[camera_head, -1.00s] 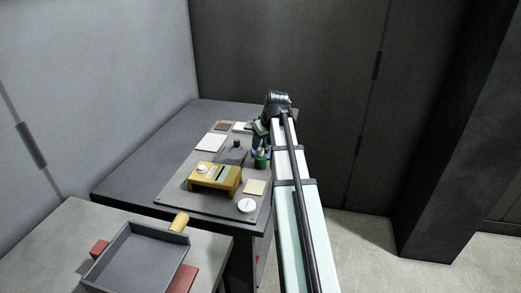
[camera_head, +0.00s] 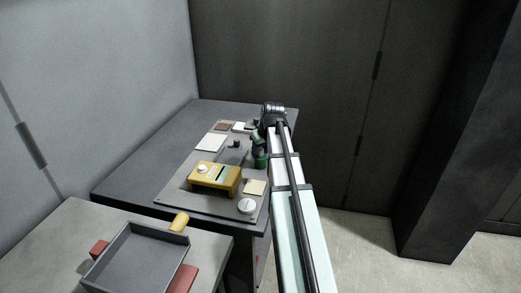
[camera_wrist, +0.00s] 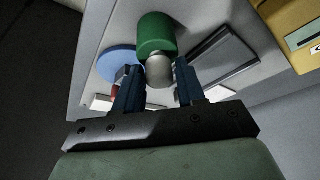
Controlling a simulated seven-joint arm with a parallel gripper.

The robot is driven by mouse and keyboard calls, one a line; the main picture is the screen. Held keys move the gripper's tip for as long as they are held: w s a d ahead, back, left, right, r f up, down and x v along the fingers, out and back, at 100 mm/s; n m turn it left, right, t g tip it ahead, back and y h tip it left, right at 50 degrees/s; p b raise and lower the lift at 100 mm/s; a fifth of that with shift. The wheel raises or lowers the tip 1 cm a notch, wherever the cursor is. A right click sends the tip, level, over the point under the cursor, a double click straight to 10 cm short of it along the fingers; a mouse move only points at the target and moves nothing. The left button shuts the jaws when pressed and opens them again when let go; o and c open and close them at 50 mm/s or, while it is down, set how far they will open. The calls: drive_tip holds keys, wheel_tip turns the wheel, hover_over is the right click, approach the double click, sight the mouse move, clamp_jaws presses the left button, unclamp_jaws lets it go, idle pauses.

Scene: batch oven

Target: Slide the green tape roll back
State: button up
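A green cylinder (camera_wrist: 155,33) that looks like the green tape roll stands near the top middle of the wrist view, with a rounded grey piece (camera_wrist: 160,72) on its near end. In the head view the green roll (camera_head: 261,161) is at the right edge of the grey mat, partly hidden by my arm. My gripper (camera_wrist: 160,66) is open, its two blue fingers apart on either side of the grey piece. I cannot tell whether either finger touches it. In the head view the gripper is mostly hidden behind my arm.
A blue disc (camera_wrist: 117,62) lies beside the green roll. A yellow stand (camera_head: 214,179), a white round piece (camera_head: 247,206), a cream square (camera_head: 255,187) and a white pad (camera_head: 211,142) sit on the mat (camera_head: 180,195). A grey tray (camera_head: 138,260) is on the front table.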

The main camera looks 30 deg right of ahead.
clamp_jaws()
drive_tip(key=shift+s+a, duration=0.1)
drive_tip(key=s+a, duration=0.2)
drive_tip(key=s, duration=0.1)
drive_tip(key=shift+a, duration=0.4)
unclamp_jaws()
drive_tip(key=o, duration=0.3)
drive_tip(key=shift+w, duration=0.1)
drive_tip(key=v, duration=1.3)
drive_tip(key=shift+r, duration=0.35)
